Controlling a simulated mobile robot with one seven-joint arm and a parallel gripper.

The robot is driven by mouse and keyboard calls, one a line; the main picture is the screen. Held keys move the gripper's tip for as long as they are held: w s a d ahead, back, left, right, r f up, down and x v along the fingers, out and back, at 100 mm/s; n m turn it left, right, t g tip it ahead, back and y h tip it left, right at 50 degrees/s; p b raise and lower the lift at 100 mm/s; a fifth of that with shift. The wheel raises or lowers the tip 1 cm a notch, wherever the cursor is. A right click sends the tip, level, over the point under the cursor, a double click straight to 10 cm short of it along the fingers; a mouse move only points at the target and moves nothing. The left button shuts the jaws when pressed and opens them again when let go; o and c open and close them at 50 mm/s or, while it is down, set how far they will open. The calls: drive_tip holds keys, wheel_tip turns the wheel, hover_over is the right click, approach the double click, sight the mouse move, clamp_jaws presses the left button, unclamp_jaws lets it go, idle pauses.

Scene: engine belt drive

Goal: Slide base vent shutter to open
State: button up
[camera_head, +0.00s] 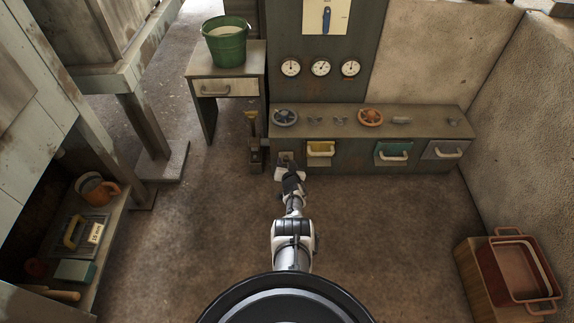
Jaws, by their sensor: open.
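My arm reaches forward to the low front of the machine base (365,161). My gripper (287,166) is at the left end of that front, and its jaws are open. A small grey plate (286,156) shows just beyond the fingers; it may be the base vent shutter, but it is small and partly hidden by the gripper. I cannot tell whether the fingers touch it. To its right are a yellow panel (321,148), a teal panel (392,150) and a grey panel (445,150), each with a pale handle.
A lever post (254,145) stands left of the gripper. Handwheels (370,117) sit on the ledge above. A small table (225,68) bears a green bucket (226,42). A red bin (515,268) is at the lower right. The floor in front is clear.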

drive_tip(key=shift+s+r, duration=0.1)
drive_tip(key=shift+s+r+p, duration=0.15)
drive_tip(key=shift+p, duration=0.3)
drive_tip(key=p+v, duration=1.2)
drive_tip(key=v, duration=0.1)
drive_tip(key=shift+p, duration=0.3)
drive_tip(key=shift+s+d, duration=0.15)
